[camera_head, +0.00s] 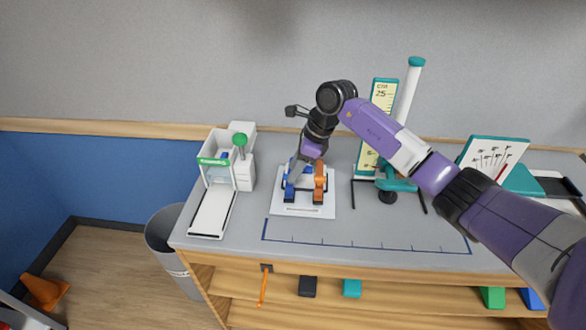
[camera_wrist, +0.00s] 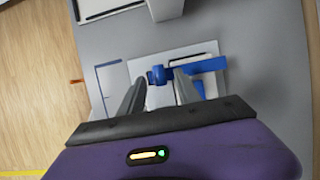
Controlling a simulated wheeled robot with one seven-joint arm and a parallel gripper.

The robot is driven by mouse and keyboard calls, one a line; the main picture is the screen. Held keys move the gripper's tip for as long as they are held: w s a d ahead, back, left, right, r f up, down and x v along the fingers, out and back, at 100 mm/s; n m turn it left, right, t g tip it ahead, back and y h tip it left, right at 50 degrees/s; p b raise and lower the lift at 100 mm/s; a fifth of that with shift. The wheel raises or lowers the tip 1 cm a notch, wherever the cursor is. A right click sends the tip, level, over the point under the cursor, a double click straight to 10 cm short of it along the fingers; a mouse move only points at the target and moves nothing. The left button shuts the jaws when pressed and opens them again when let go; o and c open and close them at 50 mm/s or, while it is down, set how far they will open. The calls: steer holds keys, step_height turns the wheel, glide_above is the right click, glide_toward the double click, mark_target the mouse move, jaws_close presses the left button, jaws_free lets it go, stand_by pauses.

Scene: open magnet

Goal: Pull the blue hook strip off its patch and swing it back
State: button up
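The blue hook strip (camera_head: 289,191) is on a white board (camera_head: 303,212) on the bench, to the left of an orange strip (camera_head: 319,184). My gripper (camera_head: 294,174) is low over the blue strip and partly hides it. In the wrist view the blue strip (camera_wrist: 205,67) runs to the right, and its blue end piece (camera_wrist: 157,75) shows between the tips of my gripper (camera_wrist: 159,84). The two fingers stand apart, with some gap beside the blue piece. Whether they touch it is not clear. The patch cannot be told apart under the strip.
A white device with a green knob (camera_head: 239,140) stands to the left. A teal-and-white column stand (camera_head: 409,95) with a yellow scale is close on the right, behind my arm. A panel of pins (camera_head: 493,157) is farther right.

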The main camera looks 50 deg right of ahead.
steer(key=shift+w+a+f, duration=0.2)
steer(key=shift+f, duration=0.4)
jaws_close()
stand_by(1.1)
